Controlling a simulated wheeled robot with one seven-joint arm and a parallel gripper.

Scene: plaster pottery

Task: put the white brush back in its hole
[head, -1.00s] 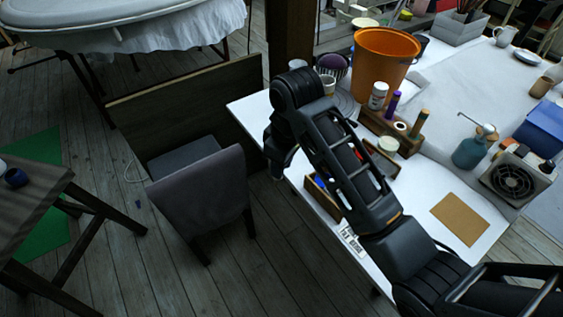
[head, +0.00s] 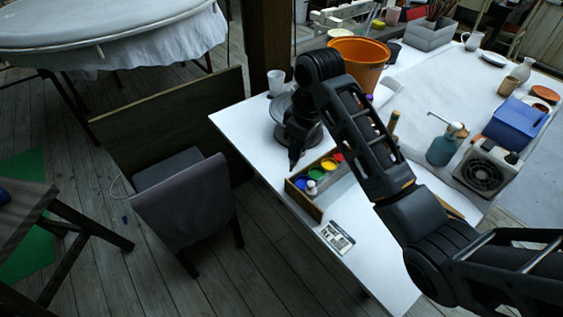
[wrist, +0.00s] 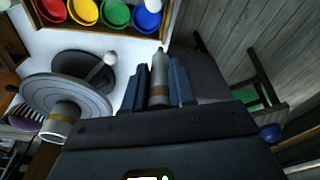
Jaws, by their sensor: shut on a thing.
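My gripper (head: 293,162) points down beside the paint box in the head view, above the white table. In the wrist view my gripper (wrist: 158,86) is shut on a slim pale grey piece with a brownish band, seemingly the white brush (wrist: 158,72). The brush stands between the two dark blue-grey fingers; its lower part is hidden. In the head view I cannot make it out. The hole is not visible; the wooden holder is mostly hidden behind my arm, with one brown handle (head: 393,122) showing.
A paint box (head: 308,203) with several colored cups lies close to my gripper. A grey turntable (wrist: 40,92) and a white cup (head: 276,80) are near. An orange bucket (head: 362,60) stands behind my arm. A chair (head: 185,205) is left of the table (head: 375,275).

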